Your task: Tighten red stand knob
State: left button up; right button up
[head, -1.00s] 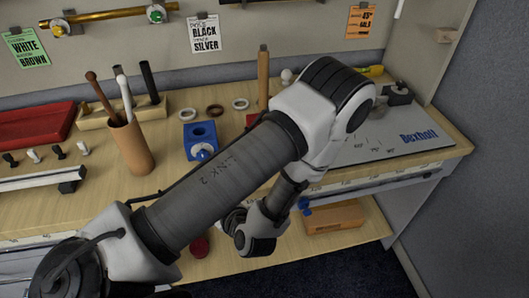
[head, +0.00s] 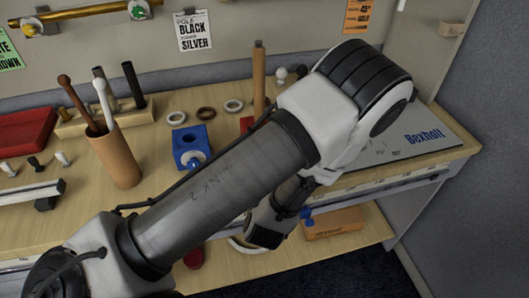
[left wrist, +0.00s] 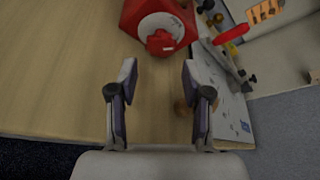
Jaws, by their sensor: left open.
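The red stand (left wrist: 150,14) shows at the top of the left wrist view, with a pale round face and a red knob (left wrist: 161,42) facing my gripper. My left gripper (left wrist: 159,76) is open and empty. Its two fingers are apart, with the knob just beyond the gap between their tips, not touching. In the head view a small part of the red stand (head: 246,124) shows behind my left arm, which hides the rest, and the gripper's fingers cannot be made out there. My right gripper is in neither view.
A brown cup (head: 117,158) holds sticks. A tall wooden post (head: 259,75) stands behind. A grey mat (head: 415,140) lies at the right. An orange box (head: 333,222) sits on the lower shelf.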

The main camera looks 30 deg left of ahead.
pick_arm(q)
jog(key=b, duration=0.2)
jog(key=w+f+b, duration=0.1)
jog(key=b, duration=0.2)
jog(key=shift+w+a+f, duration=0.15)
jog(key=shift+a, duration=0.15)
jog(key=x, duration=0.1)
jog(key=p+x, duration=0.1)
jog(key=x, duration=0.1)
jog(key=r+p+x, duration=0.1)
jog(key=shift+w+a+f, duration=0.15)
jog(key=shift+w+a, duration=0.25)
jog(key=shift+w, duration=0.05)
jog(key=shift+f, duration=0.1)
jog(key=shift+c, duration=0.3)
jog(key=c, duration=0.8)
